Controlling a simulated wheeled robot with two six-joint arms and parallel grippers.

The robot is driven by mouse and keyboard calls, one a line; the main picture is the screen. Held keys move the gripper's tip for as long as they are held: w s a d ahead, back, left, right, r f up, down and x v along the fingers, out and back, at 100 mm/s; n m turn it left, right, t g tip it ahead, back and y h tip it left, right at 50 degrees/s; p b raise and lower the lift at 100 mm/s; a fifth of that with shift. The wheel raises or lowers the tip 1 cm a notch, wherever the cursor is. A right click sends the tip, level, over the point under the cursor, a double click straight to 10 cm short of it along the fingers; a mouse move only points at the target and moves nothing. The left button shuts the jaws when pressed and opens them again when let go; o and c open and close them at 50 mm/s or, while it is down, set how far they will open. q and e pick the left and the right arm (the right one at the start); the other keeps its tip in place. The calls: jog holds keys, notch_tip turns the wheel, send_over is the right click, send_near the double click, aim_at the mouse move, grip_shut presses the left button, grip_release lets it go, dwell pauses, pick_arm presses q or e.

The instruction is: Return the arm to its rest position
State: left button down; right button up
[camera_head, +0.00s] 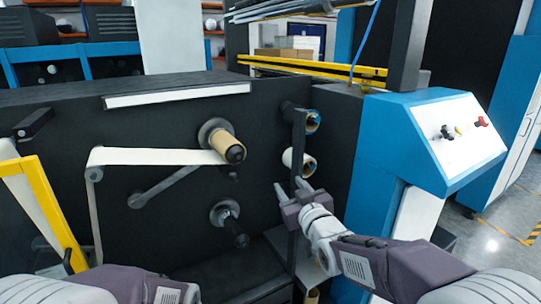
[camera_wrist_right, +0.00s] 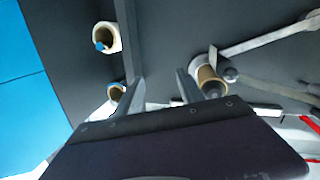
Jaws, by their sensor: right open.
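My right gripper (camera_head: 289,184) is open and empty in front of the dark machine panel (camera_head: 150,125). Its two grey fingers are apart, just below the white roll. In the right wrist view the open fingers (camera_wrist_right: 162,86) show nothing between them. The brown roll core (camera_head: 226,147) sits on the upper spindle, left of the gripper, with a white web running left from it. Part of my left arm (camera_head: 140,285) shows at the lower left; its gripper is out of view.
A white roll (camera_head: 299,162) and a blue-cored roll (camera_head: 312,120) sit beside a dark upright bar. A bare lower spindle (camera_head: 226,214) is below the brown core. A blue control console (camera_head: 435,140) stands right. A yellow frame (camera_head: 50,210) stands left.

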jog(key=s+d+f+m+g+h, duration=0.2)
jog(key=s+d+f+g+h, duration=0.15)
jog(key=d+f, duration=0.5)
jog(key=s+d+f+m+g+h, duration=0.25)
jog(key=s+d+f, duration=0.25)
jog(key=d+f, duration=0.3)
jog(key=s+f+m+g, duration=0.1)
jog(key=s+f+g, duration=0.3)
jog(key=s+f, duration=0.3)
jog(key=s+f+m+g, duration=0.1)
jog(key=s+f+g, duration=0.35)
jog(key=s, duration=0.55)
notch_tip(320, 180, up, 14)
jog(key=s+p, duration=0.2)
jog(key=p, duration=1.3)
jog(key=shift+s+d+r, duration=0.2)
jog(key=shift+s+d, duration=0.1)
jog(key=shift+d, duration=0.1)
jog(key=shift+g, duration=0.25)
jog(key=shift+w, duration=0.1)
